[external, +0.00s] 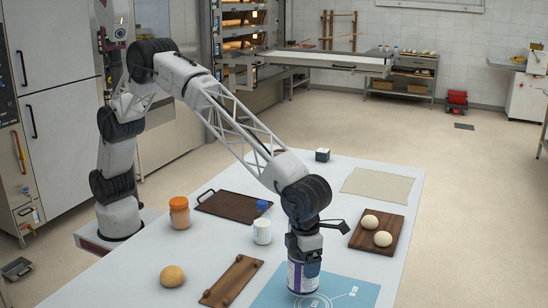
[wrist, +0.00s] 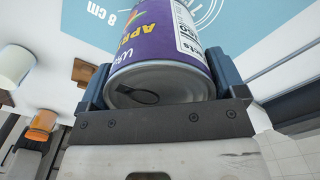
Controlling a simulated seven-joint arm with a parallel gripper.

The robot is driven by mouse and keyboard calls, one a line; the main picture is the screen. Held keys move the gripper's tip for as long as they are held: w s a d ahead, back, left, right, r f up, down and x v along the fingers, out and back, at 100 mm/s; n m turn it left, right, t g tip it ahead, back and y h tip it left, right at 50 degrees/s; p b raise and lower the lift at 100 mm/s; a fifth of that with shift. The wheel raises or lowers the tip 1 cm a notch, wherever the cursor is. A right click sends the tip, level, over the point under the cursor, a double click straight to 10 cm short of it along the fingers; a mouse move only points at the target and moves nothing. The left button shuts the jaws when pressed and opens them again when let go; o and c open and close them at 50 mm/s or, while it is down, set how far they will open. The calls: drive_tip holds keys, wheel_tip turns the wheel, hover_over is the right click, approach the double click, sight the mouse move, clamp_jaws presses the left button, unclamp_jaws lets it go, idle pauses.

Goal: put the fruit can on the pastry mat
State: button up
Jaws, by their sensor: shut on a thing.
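The fruit can (external: 303,277) is a purple and white labelled can with a metal pull-tab lid. It is upright in the external view, over or on the blue pastry mat (external: 348,293). In the wrist view the can (wrist: 165,55) fills the space between the jaws, with part of its "APRI" lettering showing. My gripper (external: 304,256) points down and is shut around the can; its blue fingers (wrist: 160,85) press both sides. The mat also shows in the wrist view (wrist: 235,18). Whether the can's base touches the mat I cannot tell.
A board with dough balls (external: 363,241) stands right, a beige cloth (external: 376,185) behind.

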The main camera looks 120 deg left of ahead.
drive_tip(key=shift+f, duration=1.65)
drive_tip(key=shift+f, duration=0.1)
drive_tip(key=o, duration=1.1)
drive_tip(key=shift+f, duration=0.1)
wheel_tip(320, 180, up, 12)
drive_tip(key=shift+r, duration=0.15)
